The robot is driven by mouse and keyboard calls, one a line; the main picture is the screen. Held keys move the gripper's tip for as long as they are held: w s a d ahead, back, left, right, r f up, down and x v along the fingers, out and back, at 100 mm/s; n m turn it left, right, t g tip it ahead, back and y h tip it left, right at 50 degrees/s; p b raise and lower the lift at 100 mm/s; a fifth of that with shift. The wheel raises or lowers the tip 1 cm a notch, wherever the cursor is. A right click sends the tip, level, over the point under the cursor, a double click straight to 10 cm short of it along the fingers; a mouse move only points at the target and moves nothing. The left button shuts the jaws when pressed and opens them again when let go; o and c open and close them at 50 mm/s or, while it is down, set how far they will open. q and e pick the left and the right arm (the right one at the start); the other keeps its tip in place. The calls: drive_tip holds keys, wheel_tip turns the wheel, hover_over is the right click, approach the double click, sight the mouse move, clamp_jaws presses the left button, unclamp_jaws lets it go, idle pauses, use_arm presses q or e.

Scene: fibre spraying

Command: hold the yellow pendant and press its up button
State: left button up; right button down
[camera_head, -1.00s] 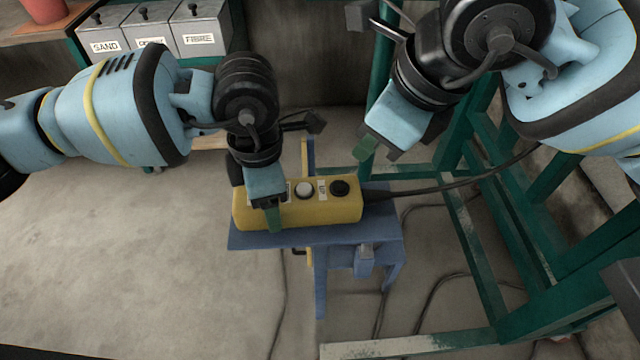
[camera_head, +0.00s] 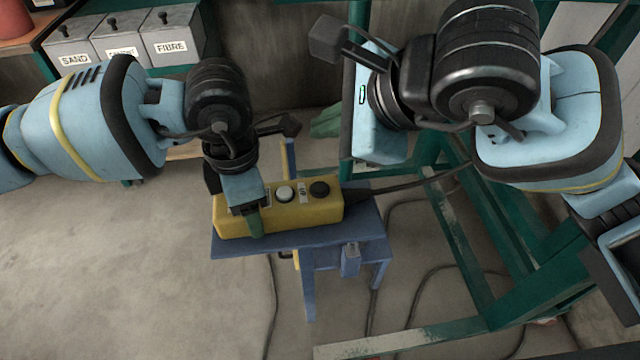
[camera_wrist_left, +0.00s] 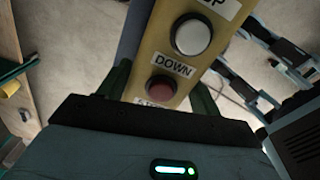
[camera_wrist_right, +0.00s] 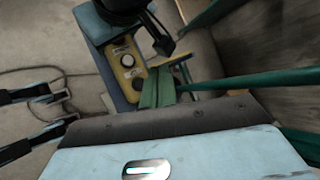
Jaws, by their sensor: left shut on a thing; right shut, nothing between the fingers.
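The yellow pendant (camera_head: 322,214) lies along a small blue stand (camera_head: 368,228) in the head view. My left gripper (camera_head: 254,220) is shut around its left end; the left wrist view shows a green finger on each side of the pendant (camera_wrist_left: 150,50). The white button (camera_wrist_left: 190,35) and red button (camera_wrist_left: 160,87) show there, with UP, DOWN and partly hidden E-stop labels. The black button (camera_head: 320,188) is at the pendant's right end, beside the UP label. My right gripper (camera_head: 328,122) is shut and empty, behind and above the pendant, apart from it. Its fingers also show in the right wrist view (camera_wrist_right: 158,88).
A dark cable (camera_head: 420,180) runs right from the pendant. A green metal frame (camera_head: 470,255) stands at the right. Grey bins (camera_head: 172,40) labelled SAND and FIBRE stand at the back left. The floor at left is open.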

sight(320, 188)
drive_tip(key=shift+f, duration=4.3)
drive_tip(key=shift+f, duration=0.1)
drive_tip(key=shift+f, duration=0.35)
